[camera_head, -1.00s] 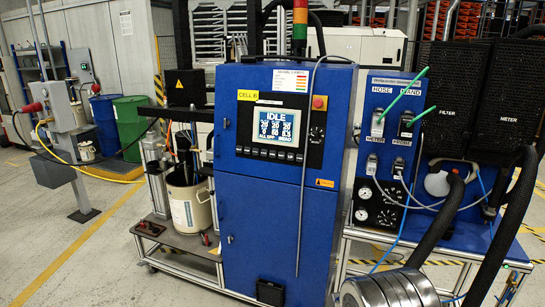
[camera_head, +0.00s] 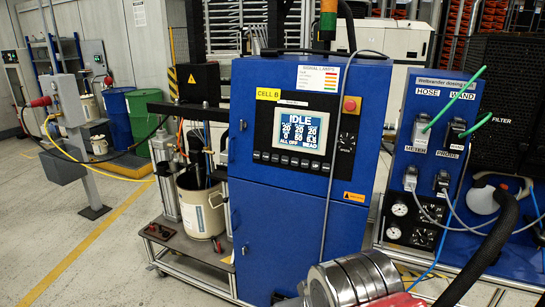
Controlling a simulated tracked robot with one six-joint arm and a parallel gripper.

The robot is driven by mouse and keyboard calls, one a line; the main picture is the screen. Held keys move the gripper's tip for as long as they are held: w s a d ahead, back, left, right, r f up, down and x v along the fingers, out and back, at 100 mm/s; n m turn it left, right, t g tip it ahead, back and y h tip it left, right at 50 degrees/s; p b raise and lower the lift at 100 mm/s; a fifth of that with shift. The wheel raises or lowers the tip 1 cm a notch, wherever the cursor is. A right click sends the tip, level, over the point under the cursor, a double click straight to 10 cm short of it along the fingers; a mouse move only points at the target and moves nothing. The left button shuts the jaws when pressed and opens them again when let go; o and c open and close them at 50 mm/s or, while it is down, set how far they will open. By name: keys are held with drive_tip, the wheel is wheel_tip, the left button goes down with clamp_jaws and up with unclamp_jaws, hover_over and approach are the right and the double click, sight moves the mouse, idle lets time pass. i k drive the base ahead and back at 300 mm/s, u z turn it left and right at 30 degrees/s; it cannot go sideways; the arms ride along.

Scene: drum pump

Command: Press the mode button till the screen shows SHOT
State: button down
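The blue cabinet (camera_head: 285,205) marked CELL B stands in the middle of the head view. Its dark control panel (camera_head: 263,133) holds a lit screen (camera_head: 301,130) that reads IDLE at the top, with rows of numbers and smaller words at the bottom. A row of small dark buttons (camera_head: 283,159) runs under the screen. Their labels are too small to read, so I cannot tell which is the mode button.
A red stop button (camera_head: 350,105) and a dial (camera_head: 345,142) sit right of the screen. A grey cable (camera_head: 331,190) hangs down the cabinet front. A blue hose panel (camera_head: 432,150) stands to the right. A bucket (camera_head: 201,210) stands on the left cart. Floor at lower left is clear.

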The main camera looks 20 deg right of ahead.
sight(295, 161)
drive_tip(key=u, duration=0.3)
drive_tip(key=i, duration=1.05)
drive_tip(key=u, duration=0.1)
